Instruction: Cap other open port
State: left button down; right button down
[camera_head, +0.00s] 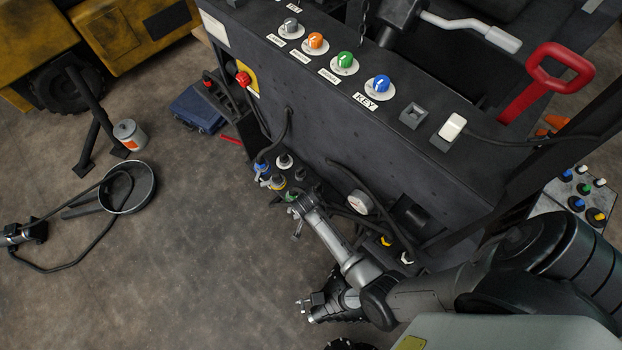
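A dark manifold block (296,184) sits low against the forklift's side, its fittings small and crowded. Which are caps and which ports are open is too small to tell. My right arm comes in from the right, and its gripper (296,213) is at the manifold's near edge, beside a small green piece (291,197). Whether its fingers hold that piece is unclear.
The forklift panel (440,140) with colored knobs overhangs the manifold. A gauge (359,202) and hoses crowd its right. A cart (580,198) carrying colored caps stands far right. A round pan (128,187), a can (129,135) and a cable lie left. The middle floor is clear.

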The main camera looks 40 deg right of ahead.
dwell(0.3)
jog(key=c, duration=1)
grip_release()
jog(key=shift+r+p, duration=0.65)
jog(key=shift+p, duration=0.1)
notch_tip(320, 180, up, 3)
jog(key=p, duration=0.3)
jog(key=shift+r+p, duration=0.2)
jog(key=shift+p, duration=0.2)
jog(key=shift+s+d+r+p, duration=1)
jog(key=shift+s+p, duration=0.45)
jog(key=shift+s, duration=0.25)
jog(key=shift+s+d+r+p, duration=0.8)
jog(key=shift+s+r+p, duration=0.25)
jog(key=shift+s+p, duration=0.55)
jog(key=shift+s+d+r+p, duration=1)
jog(key=shift+s+p, duration=0.3)
jog(key=shift+s, duration=0.55)
